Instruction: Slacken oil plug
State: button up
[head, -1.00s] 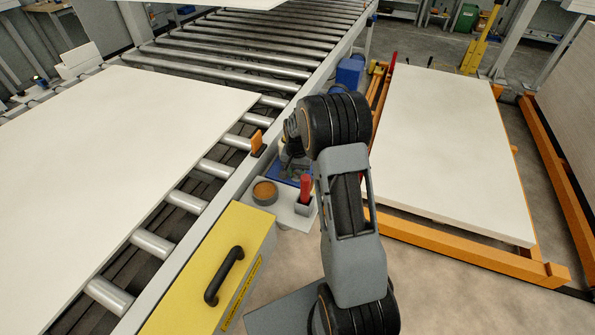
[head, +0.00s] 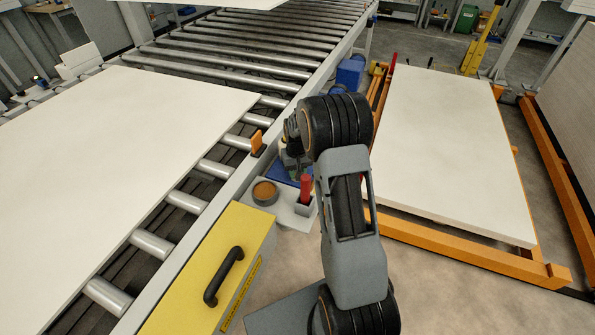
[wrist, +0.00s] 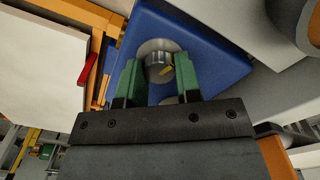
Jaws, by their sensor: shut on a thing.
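In the head view the blue housing (head: 283,171) shows only partly beside the conveyor. There my gripper's fingers and the plug are mostly hidden by my wrist and the housing's surroundings.
A round brown-filled pot (head: 265,192) and a red-handled tool (head: 306,186) in a holder stand on a small shelf near my arm. A yellow cover (head: 205,275) with a black handle lies in front. The roller conveyor (head: 215,170) carries a large white board (head: 110,150).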

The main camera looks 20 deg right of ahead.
dwell(0.3)
jog(key=o, duration=0.9)
notch_tip(320, 180, up, 14)
jog(key=shift+f+p, duration=0.1)
jog(key=shift+p, duration=0.25)
notch_tip(320, 180, down, 14)
jog(key=m+b, duration=0.4)
jog(key=b, duration=0.3)
jog(key=shift+m, duration=0.3)
